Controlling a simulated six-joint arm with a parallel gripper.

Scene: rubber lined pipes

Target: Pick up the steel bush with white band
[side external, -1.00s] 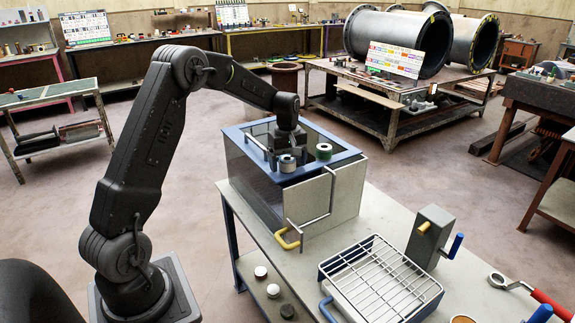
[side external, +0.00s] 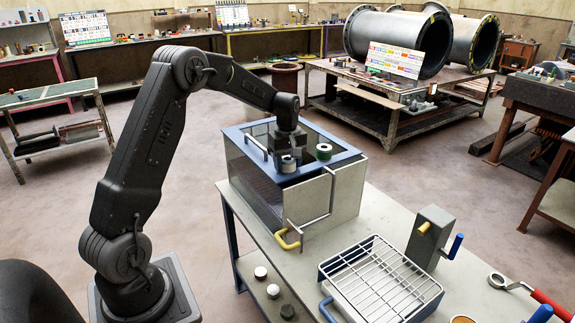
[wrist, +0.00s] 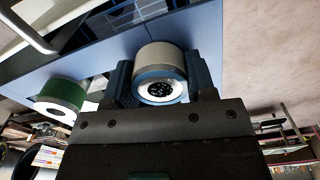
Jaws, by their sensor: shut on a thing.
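The steel bush with white band (side external: 288,165) stands upright on the blue top frame of the box, at its near edge. In the wrist view the bush (wrist: 158,58) sits between the two fingers of my gripper (wrist: 161,72), a pale band around its side and a dark hole in its end face. My gripper (side external: 288,153) points down and is shut on it. The side view does not clearly show a gap between the bush and the frame. The fingertips are partly hidden in the side view.
A green-banded bush (side external: 323,151) stands close to the right on the same frame; it also shows in the wrist view (wrist: 62,97). A wire rack (side external: 380,283) and a grey block with handles (side external: 430,238) stand on the bench.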

